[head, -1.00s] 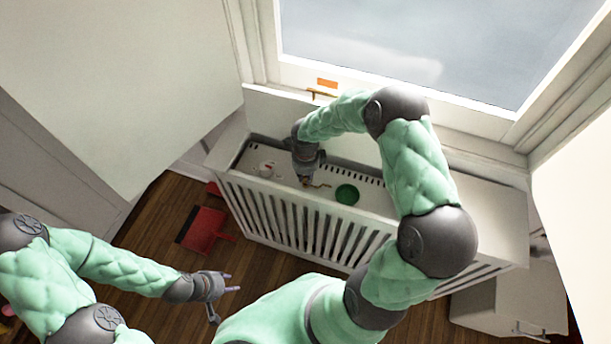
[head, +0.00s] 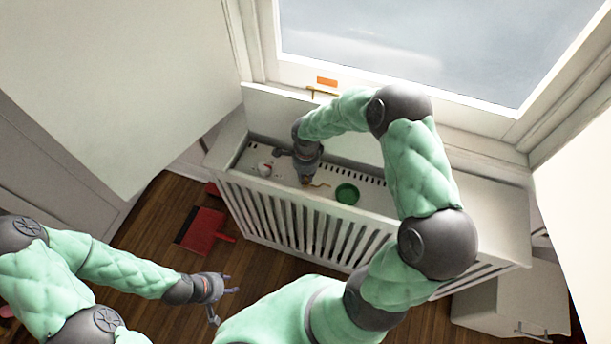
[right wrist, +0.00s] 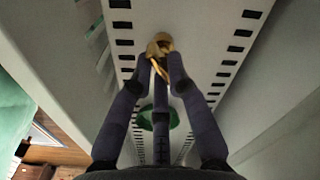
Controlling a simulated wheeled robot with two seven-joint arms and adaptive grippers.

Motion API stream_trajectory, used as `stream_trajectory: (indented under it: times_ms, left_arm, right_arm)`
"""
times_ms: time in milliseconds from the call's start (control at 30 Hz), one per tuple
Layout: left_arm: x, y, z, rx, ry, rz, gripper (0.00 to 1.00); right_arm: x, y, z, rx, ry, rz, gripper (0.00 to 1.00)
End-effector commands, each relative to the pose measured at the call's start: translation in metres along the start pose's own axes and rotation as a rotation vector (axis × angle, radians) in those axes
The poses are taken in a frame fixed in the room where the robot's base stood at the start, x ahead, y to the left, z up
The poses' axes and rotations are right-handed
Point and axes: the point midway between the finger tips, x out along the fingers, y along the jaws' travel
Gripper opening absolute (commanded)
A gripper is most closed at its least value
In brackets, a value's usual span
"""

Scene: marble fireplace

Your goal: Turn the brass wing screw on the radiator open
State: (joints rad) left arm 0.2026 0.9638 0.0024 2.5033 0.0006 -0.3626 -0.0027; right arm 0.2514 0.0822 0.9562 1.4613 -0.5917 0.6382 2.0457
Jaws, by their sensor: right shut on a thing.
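The white radiator (head: 300,222) stands under the window, with a slotted top. The brass wing screw (right wrist: 160,46) shows in the right wrist view between the fingertips of my right gripper (right wrist: 162,75), which is shut on it. In the head view my right gripper (head: 307,180) points down at the radiator top, and a bit of brass (head: 320,185) shows beside its fingertips; the rest of the screw is hidden there. My left gripper (head: 230,292) hangs over the floor at lower left, its fingers apart and empty.
A green round dish (head: 347,194) sits on the radiator top just right of my right gripper. A small white and red object (head: 265,170) lies to its left. A red dustpan (head: 203,230) lies on the wooden floor. The window ledge is behind.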

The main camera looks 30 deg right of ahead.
Motion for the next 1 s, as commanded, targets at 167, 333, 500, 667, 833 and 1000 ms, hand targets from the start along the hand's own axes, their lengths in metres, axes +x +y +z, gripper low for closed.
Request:
stream_trajectory:
  times_ms: [167, 333, 500, 667, 833, 1000]
  left_arm:
    - [0.0, 0.0, 0.0, 0.0, 0.0, 0.0, 0.4]
    - [-0.0008, 0.0003, 0.0, 0.0, 0.0, 0.0, 0.4]
    - [-0.002, 0.0007, 0.0, 0.0, 0.0, 0.0, 0.4]
    - [-0.0031, 0.0011, 0.0001, 0.0, 0.0, 0.0, 0.4]
    - [-0.0039, 0.0014, 0.0001, 0.0, 0.0, 0.0, 0.4]
    - [-0.0042, 0.0015, 0.0002, 0.0, 0.0, 0.0, 0.4]
  right_arm:
    - [-0.0002, -0.0003, -0.0008, -0.166, 0.0, -0.001, 0.0]
    - [-0.0003, -0.0005, -0.0013, -0.322, 0.0, -0.001, 0.0]
    - [-0.0008, -0.0012, -0.0019, -0.458, 0.0, -0.002, 0.0]
    - [-0.0008, -0.0014, -0.0022, -0.561, 0.0, -0.002, 0.0]
    - [-0.0005, -0.0013, -0.0023, -0.635, 0.0, -0.002, 0.0]
    - [-0.0003, -0.0013, -0.0024, -0.676, 0.0, -0.001, 0.0]
